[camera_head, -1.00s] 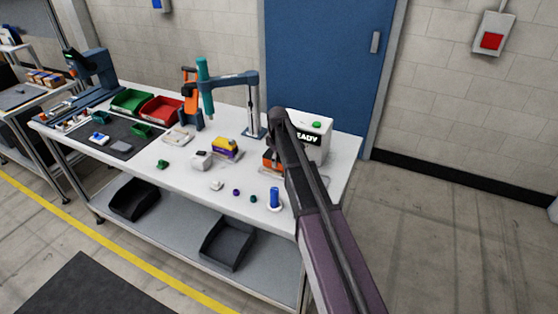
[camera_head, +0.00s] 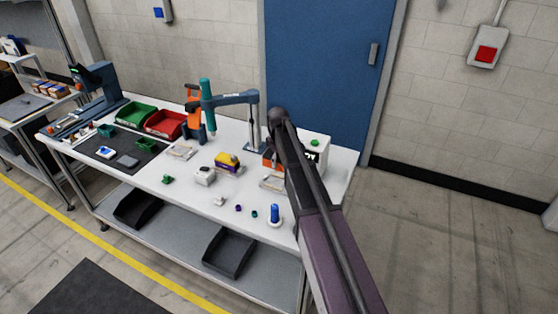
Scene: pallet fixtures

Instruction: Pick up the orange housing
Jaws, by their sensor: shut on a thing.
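The orange housing (camera_head: 270,158) shows at the left edge of my dark arm, near the right end of the white table. It appears raised above a pale, shallow fixture (camera_head: 271,183), with part of it hidden by my arm. My gripper (camera_head: 273,146) is at the housing and shut on it. My arm hides most of the gripper, and the fingertips cannot be made out.
A white box with a green button (camera_head: 315,142) stands close behind my arm. A blue-grey post with a boom (camera_head: 252,120) is just left. A blue cylinder (camera_head: 274,213), a yellow-purple block (camera_head: 228,162) and small parts lie on the white table (camera_head: 180,205).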

